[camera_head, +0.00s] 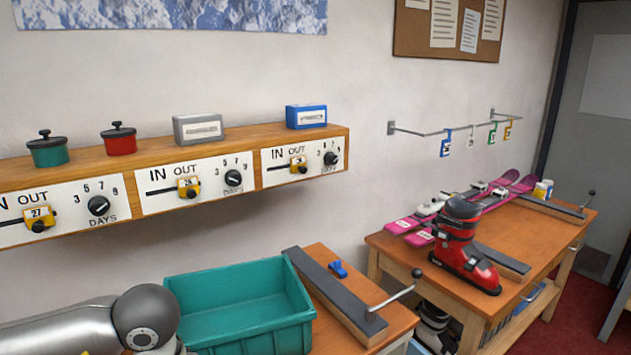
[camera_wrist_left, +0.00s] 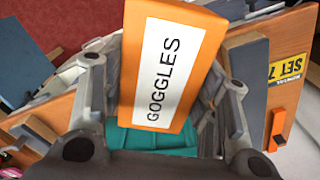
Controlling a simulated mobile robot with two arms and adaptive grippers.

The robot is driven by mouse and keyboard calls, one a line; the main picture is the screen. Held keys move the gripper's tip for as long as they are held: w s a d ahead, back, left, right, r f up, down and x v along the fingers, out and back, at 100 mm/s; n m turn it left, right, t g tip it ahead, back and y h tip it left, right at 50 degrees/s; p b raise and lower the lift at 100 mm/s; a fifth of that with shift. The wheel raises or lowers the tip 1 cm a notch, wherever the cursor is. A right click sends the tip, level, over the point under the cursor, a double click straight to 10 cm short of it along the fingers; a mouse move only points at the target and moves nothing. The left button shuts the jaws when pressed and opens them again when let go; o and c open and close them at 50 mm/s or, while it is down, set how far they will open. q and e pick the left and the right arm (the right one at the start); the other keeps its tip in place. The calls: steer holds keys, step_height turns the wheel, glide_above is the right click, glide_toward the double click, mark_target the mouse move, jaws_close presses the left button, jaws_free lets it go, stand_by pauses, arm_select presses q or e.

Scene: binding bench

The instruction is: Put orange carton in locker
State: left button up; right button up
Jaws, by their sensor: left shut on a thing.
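An orange carton (camera_wrist_left: 172,62) with a white label reading GOGGLES fills the middle of the left wrist view. My left gripper (camera_wrist_left: 165,88) is shut on it, with one grey finger on each side. The carton hides much of what is behind it. In the head view my left arm comes in at the bottom left, and neither its gripper nor the carton shows there. I cannot make out a locker for certain in either view. My right gripper is in neither view.
A teal bin (camera_head: 240,308) stands beside a bench with a dark rail (camera_head: 330,295). A second bench holds a red ski boot (camera_head: 463,245) and pink skis (camera_head: 505,186). A wall shelf (camera_head: 75,176) carries pots and dials. A grey door (camera_head: 605,130) is at the far right.

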arm_select(q)
steer(key=shift+s+f, duration=1)
steer(key=shift+w, duration=0.1)
